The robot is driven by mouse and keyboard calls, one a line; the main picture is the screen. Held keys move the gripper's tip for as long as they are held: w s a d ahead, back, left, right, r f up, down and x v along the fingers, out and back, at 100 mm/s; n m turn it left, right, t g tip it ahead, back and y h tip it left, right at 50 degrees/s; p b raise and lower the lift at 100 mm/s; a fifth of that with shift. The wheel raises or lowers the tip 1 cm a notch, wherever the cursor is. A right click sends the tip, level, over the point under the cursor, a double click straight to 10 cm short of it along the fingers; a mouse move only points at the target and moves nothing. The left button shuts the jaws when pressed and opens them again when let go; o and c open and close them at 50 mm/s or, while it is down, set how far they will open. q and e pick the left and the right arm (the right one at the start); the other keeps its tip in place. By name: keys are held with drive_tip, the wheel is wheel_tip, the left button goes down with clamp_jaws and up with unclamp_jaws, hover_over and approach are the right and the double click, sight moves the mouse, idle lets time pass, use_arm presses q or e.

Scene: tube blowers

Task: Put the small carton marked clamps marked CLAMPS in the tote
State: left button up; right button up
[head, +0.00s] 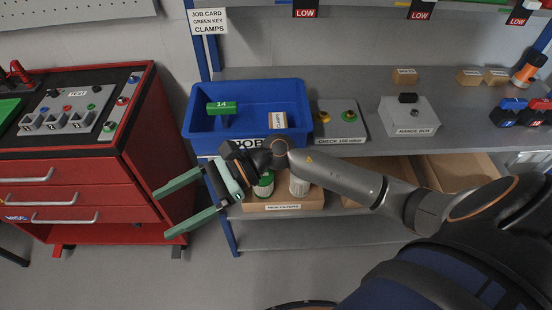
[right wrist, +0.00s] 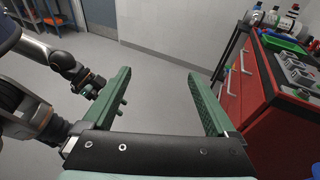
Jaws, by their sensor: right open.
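The blue tote (head: 236,86) marked JOB stands on the shelf, centre left in the head view. A small carton (head: 279,121) with a white label lies inside it at the right; the label is sideways and seems to read CLAMPS. A green piece marked 14 (head: 222,108) is in the tote at the left. My right gripper (head: 162,214) is open and empty, in front of the red cabinet, left of and below the tote. Its open fingers also show in the right wrist view (right wrist: 160,90). My left gripper (right wrist: 92,86) appears small there; its jaws are unclear.
Small cartons (head: 405,76) sit at the back of the shelf. A CHECK panel (head: 340,121) and a grey box (head: 409,117) stand right of the tote. Below is an open carton (head: 284,206) of filters. The red cabinet (head: 80,180) is at left, with clear floor between.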

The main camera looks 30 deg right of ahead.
drive_tip(key=w+d+f+m+t+h, duration=0.1)
drive_tip(key=d+f+m+t+h, duration=0.3)
drive_tip(key=m, duration=0.7)
drive_tip(key=w+d+f+m+t+h, duration=0.15)
drive_tip(key=m+t, duration=0.45)
drive_tip(key=m, duration=0.6)
drive_tip(key=w+d+f+m+t+h, duration=0.15)
drive_tip(key=d+m+t, duration=0.3)
drive_tip(key=m, duration=0.65)
drive_tip(key=s+d+f+m+g+h, duration=0.2)
drive_tip(key=s+f+m+g+h, duration=0.1)
drive_tip(key=s+f+m, duration=0.4)
drive_tip(key=s+d+f+m+g+h, duration=0.2)
drive_tip(key=s+f+m+g+h, duration=0.1)
drive_tip(key=s+f+m, duration=0.4)
wheel_tip(320, 180, down, 5)
drive_tip(key=m+g, duration=0.1)
drive_tip(key=m, duration=0.2)
drive_tip(key=shift+s+d+f, duration=0.2)
drive_tip(key=shift+d, duration=0.15)
drive_tip(key=shift+c, duration=0.2)
